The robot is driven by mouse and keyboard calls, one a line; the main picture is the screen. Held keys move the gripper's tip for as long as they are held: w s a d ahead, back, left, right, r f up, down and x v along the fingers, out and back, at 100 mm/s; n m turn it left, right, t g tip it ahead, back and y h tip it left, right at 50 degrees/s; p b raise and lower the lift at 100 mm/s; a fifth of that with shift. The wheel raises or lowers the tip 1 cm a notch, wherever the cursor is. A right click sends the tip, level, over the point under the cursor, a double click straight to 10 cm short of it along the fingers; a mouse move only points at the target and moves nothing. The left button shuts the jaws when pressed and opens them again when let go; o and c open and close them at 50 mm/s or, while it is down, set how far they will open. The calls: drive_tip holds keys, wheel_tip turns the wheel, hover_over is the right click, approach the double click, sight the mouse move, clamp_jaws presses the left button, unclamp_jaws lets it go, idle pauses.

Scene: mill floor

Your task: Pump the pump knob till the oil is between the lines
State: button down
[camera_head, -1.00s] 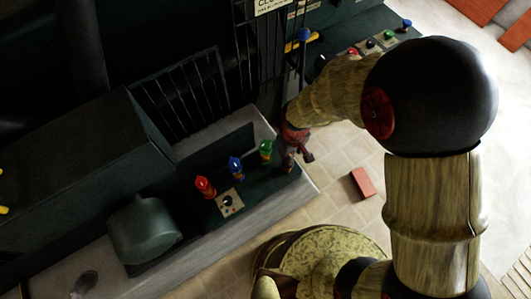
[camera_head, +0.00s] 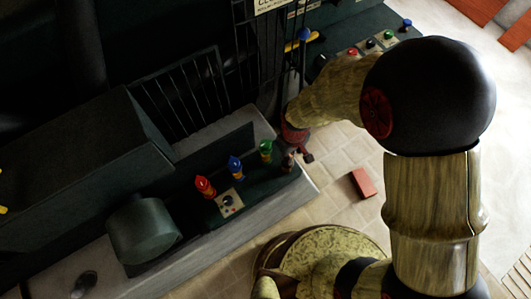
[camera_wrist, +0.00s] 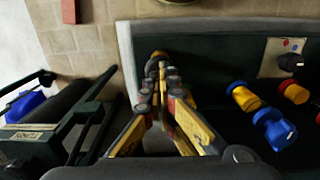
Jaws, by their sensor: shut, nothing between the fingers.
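My gripper (camera_head: 297,137) is at the far right end of the dark panel, past the green knob. In the wrist view its yellow fingers (camera_wrist: 160,72) are together, with nothing visible held between them. A small brownish knob-like part (camera_head: 287,163), perhaps the pump knob, stands on the panel end just below the gripper. A rounded yellow-brown part, perhaps the same one, shows beyond the fingertips in the wrist view (camera_wrist: 157,55). I cannot tell whether the fingers touch it. No oil level or lines can be made out.
Red (camera_head: 204,187), blue (camera_head: 235,166) and green (camera_head: 265,150) knobs stand on the panel (camera_head: 250,196), near a small dial plate (camera_head: 228,203). A grey drum (camera_head: 143,231) is at left. A red block (camera_head: 362,182) lies on the tiled floor.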

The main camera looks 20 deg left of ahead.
drive_tip(key=shift+f+b, duration=1.15)
drive_tip(key=shift+f, duration=0.8)
drive_tip(key=shift+r, duration=0.1)
drive_tip(key=shift+r+p, duration=1.7)
drive_tip(key=shift+r, duration=0.45)
drive_tip(key=shift+f, duration=0.25)
